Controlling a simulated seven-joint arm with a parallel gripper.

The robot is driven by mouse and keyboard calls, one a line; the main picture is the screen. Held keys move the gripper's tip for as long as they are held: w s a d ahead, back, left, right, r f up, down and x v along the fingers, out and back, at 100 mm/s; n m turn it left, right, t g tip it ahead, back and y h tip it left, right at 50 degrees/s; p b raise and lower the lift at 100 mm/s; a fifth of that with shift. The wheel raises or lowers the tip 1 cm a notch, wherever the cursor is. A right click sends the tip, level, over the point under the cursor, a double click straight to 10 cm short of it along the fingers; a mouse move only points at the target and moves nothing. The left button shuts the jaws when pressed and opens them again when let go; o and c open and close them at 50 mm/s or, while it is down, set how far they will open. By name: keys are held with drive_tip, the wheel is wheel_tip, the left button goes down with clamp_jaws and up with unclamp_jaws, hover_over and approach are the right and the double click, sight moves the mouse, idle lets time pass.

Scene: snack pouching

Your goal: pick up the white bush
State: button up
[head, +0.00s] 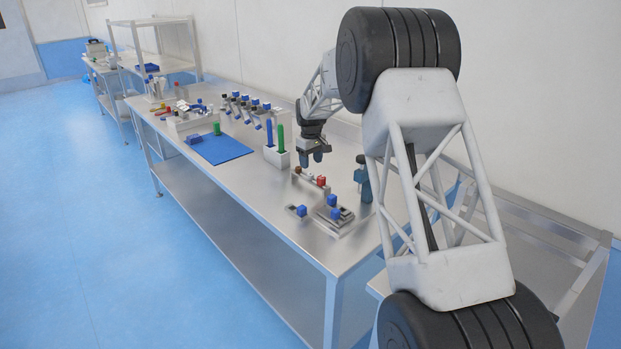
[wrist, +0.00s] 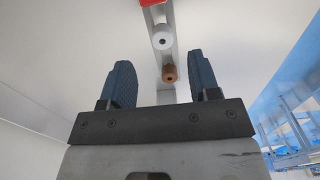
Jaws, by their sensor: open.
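The white bush (wrist: 162,41) is a short round piece with a dark centre hole, sitting on a narrow grey rail (wrist: 157,17) in the wrist view. A brown bush (wrist: 170,73) sits on the same rail, nearer to my gripper. My gripper (wrist: 160,72) is open and empty; the brown bush shows between its fingers, and the white bush shows beyond the fingertips. In the head view my gripper (head: 312,157) hangs over the table just above and behind the rail. The white bush is very small there, between the brown and red pieces.
A red block (head: 321,181) stands at the rail's other end. A scale-like device with blue blocks (head: 334,213) lies in front. A white holder with tall blue and green pieces (head: 276,157) stands left, a dark blue upright fixture (head: 363,180) right. A blue mat (head: 220,149) lies farther left.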

sight(311, 174)
drive_tip(key=shift+f, duration=0.1)
drive_tip(key=shift+s+f, duration=0.1)
drive_tip(key=shift+f, duration=2.4)
drive_tip(key=c, duration=1)
